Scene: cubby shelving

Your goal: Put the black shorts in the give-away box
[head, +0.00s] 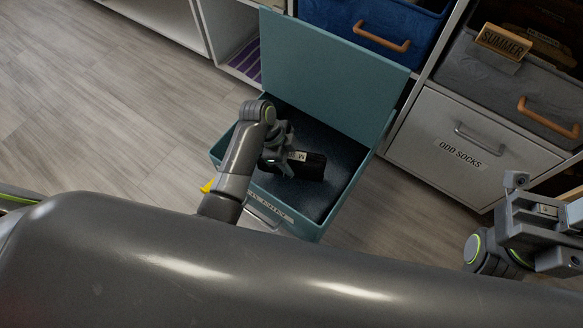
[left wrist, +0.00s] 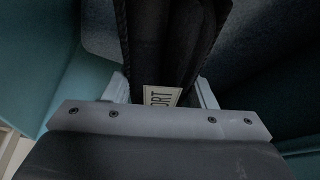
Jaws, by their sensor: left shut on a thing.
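A teal box (head: 216,150) stands on the floor with its lid (head: 330,65) raised at the back. A label on its front is partly readable. My left gripper (head: 287,160) is inside the box opening, shut on the black shorts (head: 312,168). The shorts are a dark folded bundle with a pale tag; they also show in the left wrist view (left wrist: 172,50), between the fingers, with part of the tag's lettering visible. Whether the shorts touch the box floor I cannot tell. My right gripper (head: 545,210) is at the right edge, apart from the box; its jaw state is unclear.
White cubby shelving runs behind the box. It holds a blue bin (head: 375,25), a grey bin (head: 510,85) with a "SUMMER" tag, and a white "ODD SOCKS" drawer (head: 470,140). Wooden floor (head: 90,110) is clear at left.

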